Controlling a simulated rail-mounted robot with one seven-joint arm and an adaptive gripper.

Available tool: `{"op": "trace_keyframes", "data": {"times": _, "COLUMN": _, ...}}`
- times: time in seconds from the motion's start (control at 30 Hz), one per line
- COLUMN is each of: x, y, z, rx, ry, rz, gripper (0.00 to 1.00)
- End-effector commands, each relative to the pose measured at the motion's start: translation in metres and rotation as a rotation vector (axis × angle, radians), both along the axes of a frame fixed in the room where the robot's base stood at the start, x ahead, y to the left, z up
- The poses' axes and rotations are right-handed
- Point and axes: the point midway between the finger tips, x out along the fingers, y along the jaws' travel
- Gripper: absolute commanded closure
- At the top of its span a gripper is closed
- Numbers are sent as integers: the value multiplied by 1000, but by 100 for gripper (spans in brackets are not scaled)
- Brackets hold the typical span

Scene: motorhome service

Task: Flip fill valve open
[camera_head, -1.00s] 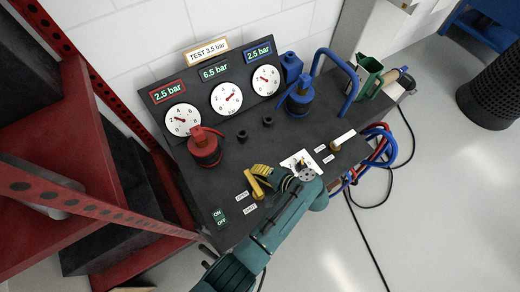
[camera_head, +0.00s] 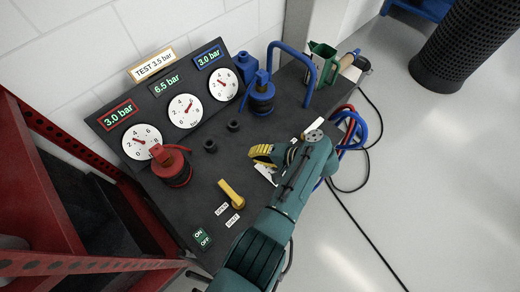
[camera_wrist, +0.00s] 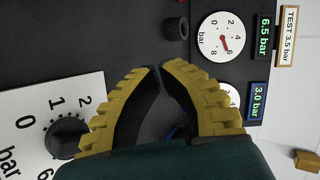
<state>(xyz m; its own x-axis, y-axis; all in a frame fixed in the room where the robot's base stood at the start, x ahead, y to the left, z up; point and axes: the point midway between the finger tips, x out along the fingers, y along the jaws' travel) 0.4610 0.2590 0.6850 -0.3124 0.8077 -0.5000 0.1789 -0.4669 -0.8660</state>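A yellow lever (camera_head: 232,195) stands on the dark panel top, its arm slanting toward the back left. Small labels lie beside its lower end; one reads OPEN (camera_head: 221,208). I cannot tell from its marking whether this is the fill valve. My gripper (camera_head: 256,152) has yellow ridged fingers and is right of and behind the lever, apart from it, above the white dial plate (camera_head: 268,172). In the wrist view my gripper (camera_wrist: 158,68) has its fingertips almost together with nothing between them. The dial's black knob (camera_wrist: 68,136) is beside one finger.
Three gauges stand at the back; the red (camera_head: 121,113) and blue (camera_head: 209,56) displays read 3.0 bar, the green (camera_head: 172,82) 6.5 bar. A red coupling (camera_head: 171,165), blue coupling (camera_head: 261,95) and blue hoop (camera_head: 305,75) rise from the panel. My arm covers the front right.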

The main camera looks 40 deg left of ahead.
Motion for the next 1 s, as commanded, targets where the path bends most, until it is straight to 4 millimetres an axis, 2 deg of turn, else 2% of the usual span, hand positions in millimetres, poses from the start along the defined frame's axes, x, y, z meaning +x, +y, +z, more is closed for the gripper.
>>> {"op": "trace_keyframes", "data": {"times": 0.1, "x": 14, "y": -1, "z": 4, "rx": 0, "ry": -1, "rz": 0, "gripper": 100}}
{"op": "trace_keyframes", "data": {"times": 0.27, "x": 21, "y": -2, "z": 11, "rx": 0, "ry": 0, "rz": -1, "gripper": 100}}
{"op": "trace_keyframes", "data": {"times": 0.9, "x": 22, "y": -1, "z": 13, "rx": 0, "ry": 0, "rz": -1, "gripper": 100}}
{"op": "trace_keyframes", "data": {"times": 1.0, "x": 19, "y": -12, "z": 22, "rx": -4, "ry": 20, "rz": -19, "gripper": 100}}
